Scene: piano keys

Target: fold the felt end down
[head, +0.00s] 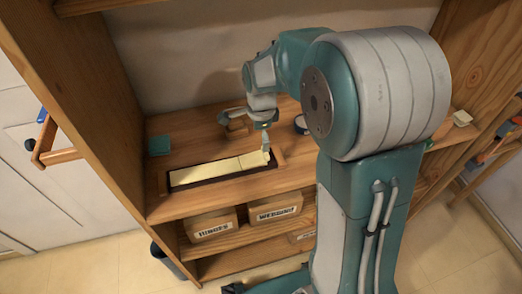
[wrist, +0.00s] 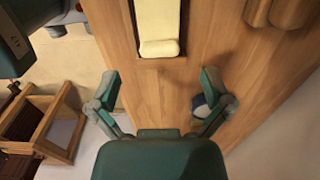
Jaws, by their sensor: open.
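A cream felt strip (head: 218,169) lies along a dark, narrow base (head: 190,184) on the wooden shelf top. In the wrist view the felt (wrist: 158,16) runs down from the top edge, and its near felt end (wrist: 160,48) looks like a rounded, raised lip at the end of the base. My gripper (head: 266,148) is over the strip's right end in the head view. In the wrist view my gripper (wrist: 159,76) is open, with nothing between its fingers, and the felt end lies beyond the fingertips. Whether it touches the felt is unclear.
A teal block (head: 159,145) sits left on the shelf top (head: 200,145). A wooden piece (head: 236,121) stands behind the strip and a dark roll (head: 300,124) lies right of my gripper. Labelled boxes (head: 211,223) stand below. Side panels bound the shelf.

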